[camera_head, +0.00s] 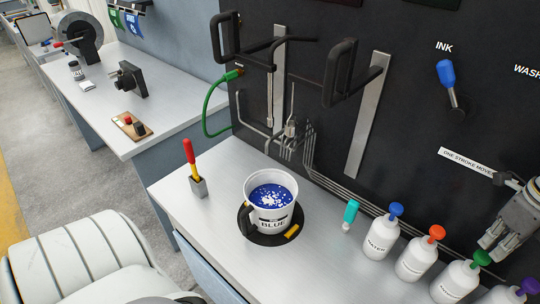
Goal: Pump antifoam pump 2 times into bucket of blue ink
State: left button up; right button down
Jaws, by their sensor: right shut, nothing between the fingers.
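A white bucket (270,215) labelled BLUE stands on the bench and holds blue ink (272,192) with white foam patches on its surface. Several white pump bottles stand in a row to its right: one with a blue top (378,237), one with an orange top (416,258), one with a green top (455,280) and one with a purple top (503,294), cut off by the frame. I cannot read for sure which label says antifoam. My right gripper (493,246) is shut and empty, pointing down above the green and purple tops.
A teal-capped small bottle (350,214) stands between bucket and bottles. A holder (198,186) with a red-and-yellow-handled tool is left of the bucket. The black panel behind carries pipes, black handles and a blue INK lever (446,74). The bench front is clear.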

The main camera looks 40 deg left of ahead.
aim_at(484, 256)
jog(key=shift+f, duration=0.15)
jog(key=shift+f+b, duration=1.9)
jog(key=shift+f, duration=0.3)
jog(key=shift+r, duration=0.1)
jog(key=shift+r+p, duration=1.1)
jog(key=shift+r, duration=1.2)
notch_tip(484, 256, up, 6)
jog(key=p, duration=0.2)
jog(key=shift+p, duration=0.35)
